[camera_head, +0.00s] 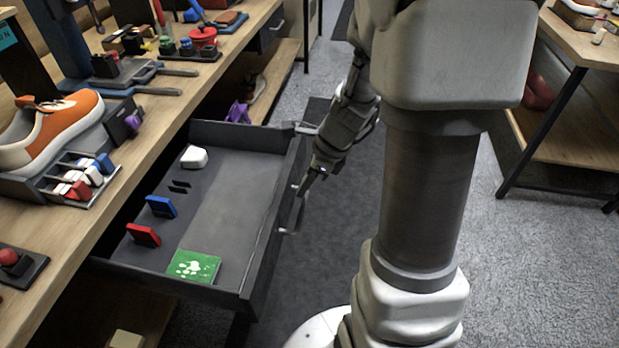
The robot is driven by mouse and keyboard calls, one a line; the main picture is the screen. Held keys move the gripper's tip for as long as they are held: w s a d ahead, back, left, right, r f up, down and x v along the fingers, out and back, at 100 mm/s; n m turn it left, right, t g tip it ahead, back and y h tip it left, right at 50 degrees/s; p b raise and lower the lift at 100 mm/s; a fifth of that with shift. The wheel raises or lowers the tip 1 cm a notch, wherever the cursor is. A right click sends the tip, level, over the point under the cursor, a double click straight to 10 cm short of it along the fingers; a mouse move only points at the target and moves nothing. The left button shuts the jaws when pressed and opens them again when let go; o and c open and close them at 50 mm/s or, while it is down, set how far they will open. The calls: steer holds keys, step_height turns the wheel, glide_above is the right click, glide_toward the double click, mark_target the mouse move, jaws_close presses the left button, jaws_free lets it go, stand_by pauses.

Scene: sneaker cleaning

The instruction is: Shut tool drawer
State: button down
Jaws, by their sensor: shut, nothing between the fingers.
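The tool drawer (270,225) is dark grey and pulled well out from under the workbench. Its front panel faces right and carries a metal bar handle (292,222). Inside lie a green card with a white print (194,266), a red block (143,235), a blue block (161,206) and a white item (194,157). My gripper (303,188) is shut and empty, pointing down just at the outer side of the drawer front, by the upper end of the handle. I cannot tell whether it touches the handle.
The wooden workbench (150,120) above holds an orange and white sneaker (60,125), brushes and tools. A lower shelf lies beneath it. Another table (590,45) stands at the right. Grey carpet (540,260) is clear between them, apart from my own body.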

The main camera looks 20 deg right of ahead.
steer(key=b+x, duration=0.1)
steer(key=x, duration=0.2)
steer(key=shift+f, duration=0.1)
steer(key=shift+a, duration=0.15)
